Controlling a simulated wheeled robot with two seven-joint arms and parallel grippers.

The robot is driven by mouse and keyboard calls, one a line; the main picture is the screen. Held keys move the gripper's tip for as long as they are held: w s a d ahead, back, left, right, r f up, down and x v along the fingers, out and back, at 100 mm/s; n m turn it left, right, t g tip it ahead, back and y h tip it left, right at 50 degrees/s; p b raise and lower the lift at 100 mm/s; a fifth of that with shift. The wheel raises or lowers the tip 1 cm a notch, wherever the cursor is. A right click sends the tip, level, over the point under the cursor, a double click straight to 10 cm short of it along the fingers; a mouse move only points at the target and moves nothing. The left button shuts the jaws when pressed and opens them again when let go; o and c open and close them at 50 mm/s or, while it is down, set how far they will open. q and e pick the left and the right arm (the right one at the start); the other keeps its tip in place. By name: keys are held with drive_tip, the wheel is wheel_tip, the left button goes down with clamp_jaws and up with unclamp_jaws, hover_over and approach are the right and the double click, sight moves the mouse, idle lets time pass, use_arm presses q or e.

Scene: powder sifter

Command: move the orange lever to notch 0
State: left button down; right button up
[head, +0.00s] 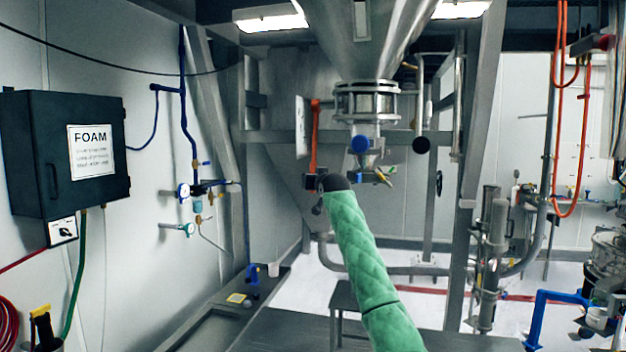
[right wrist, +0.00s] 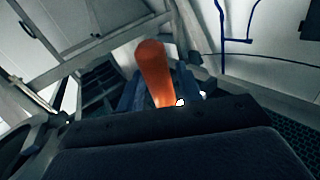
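The orange lever (head: 314,140) stands about upright at the centre of the head view, beside a pale upright plate (head: 302,127) under the steel hopper. I cannot read any notch marks on the plate. My right gripper (head: 317,186), at the end of the green-sleeved arm, is at the lever's lower part. In the right wrist view the orange lever (right wrist: 154,68) rises between my two fingers (right wrist: 158,92), one on each side of it. A small bright spot shows beside it, and I cannot tell whether the fingers press on it. My left gripper is not in view.
The steel hopper's flange (head: 366,101) and a valve with a blue round cap (head: 360,144) hang just right of the lever. A steel frame post (head: 478,120) stands further right. A black FOAM box (head: 70,150) is on the left wall. A dark table (head: 300,330) lies below.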

clamp_jaws()
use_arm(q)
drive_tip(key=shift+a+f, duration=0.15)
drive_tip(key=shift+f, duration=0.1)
use_arm(e)
drive_tip(key=s+a+r+m+g, duration=0.2)
drive_tip(key=s+r+g, duration=0.1)
drive_tip(key=s, duration=0.5)
drive_tip(key=shift+a+r+g, duration=0.2)
drive_tip(key=shift+a+g, duration=0.1)
drive_tip(key=shift+o, duration=1.6)
unclamp_jaws()
drive_tip(key=shift+f, duration=0.1)
use_arm(q)
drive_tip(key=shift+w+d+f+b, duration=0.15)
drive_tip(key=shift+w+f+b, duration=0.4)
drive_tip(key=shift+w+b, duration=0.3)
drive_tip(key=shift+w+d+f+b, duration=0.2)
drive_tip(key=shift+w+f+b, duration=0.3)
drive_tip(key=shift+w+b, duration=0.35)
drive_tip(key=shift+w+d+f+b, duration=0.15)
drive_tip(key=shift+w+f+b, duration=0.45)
drive_tip(key=shift+b, duration=0.4)
use_arm(e)
drive_tip(key=v, duration=0.8)
